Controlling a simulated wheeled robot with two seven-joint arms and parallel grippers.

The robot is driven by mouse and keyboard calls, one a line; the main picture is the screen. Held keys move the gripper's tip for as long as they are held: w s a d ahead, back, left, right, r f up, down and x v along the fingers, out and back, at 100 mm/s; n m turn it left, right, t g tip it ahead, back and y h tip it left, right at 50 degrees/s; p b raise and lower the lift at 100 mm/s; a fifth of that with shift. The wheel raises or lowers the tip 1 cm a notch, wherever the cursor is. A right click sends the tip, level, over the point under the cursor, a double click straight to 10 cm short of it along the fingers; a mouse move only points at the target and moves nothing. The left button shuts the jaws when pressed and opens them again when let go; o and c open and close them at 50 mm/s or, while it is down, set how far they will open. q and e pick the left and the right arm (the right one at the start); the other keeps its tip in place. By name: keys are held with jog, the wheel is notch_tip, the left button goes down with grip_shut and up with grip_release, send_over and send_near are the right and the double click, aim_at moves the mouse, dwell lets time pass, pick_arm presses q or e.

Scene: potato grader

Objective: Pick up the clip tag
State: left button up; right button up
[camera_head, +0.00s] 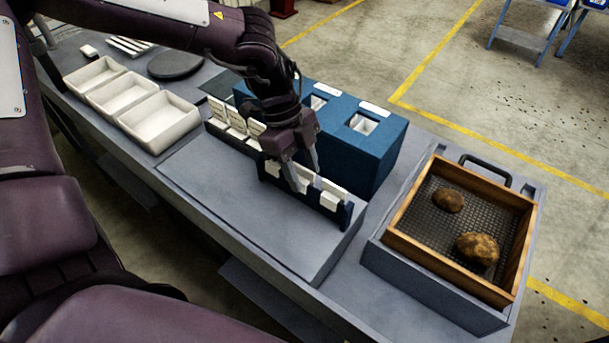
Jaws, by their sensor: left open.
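My left gripper (306,178) points down over a dark slotted rack (345,214) on the grey raised block, with its fingers apart. Several white tag-like pieces stand in this rack; one white piece (328,197) shows just right of the fingers and another (273,168) to their left. The fingertips reach down to the level of the pieces. I cannot tell which piece is the clip tag, or whether one stands between the fingers, as the fingers hide part of the rack. My right gripper is not in view.
A blue box (386,150) with square openings stands close behind the rack. Another dark rack (218,129) with white cards is left of it. White trays (160,122) and a dark disc (175,65) lie farther left. A wooden-framed sieve (421,254) with two potatoes (478,248) is right.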

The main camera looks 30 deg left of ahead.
pick_arm(q)
jog(key=shift+a+f, duration=0.1)
jog(key=shift+f, duration=0.1)
jog(key=c, duration=0.6)
jog(key=shift+c, duration=1.4)
grip_shut()
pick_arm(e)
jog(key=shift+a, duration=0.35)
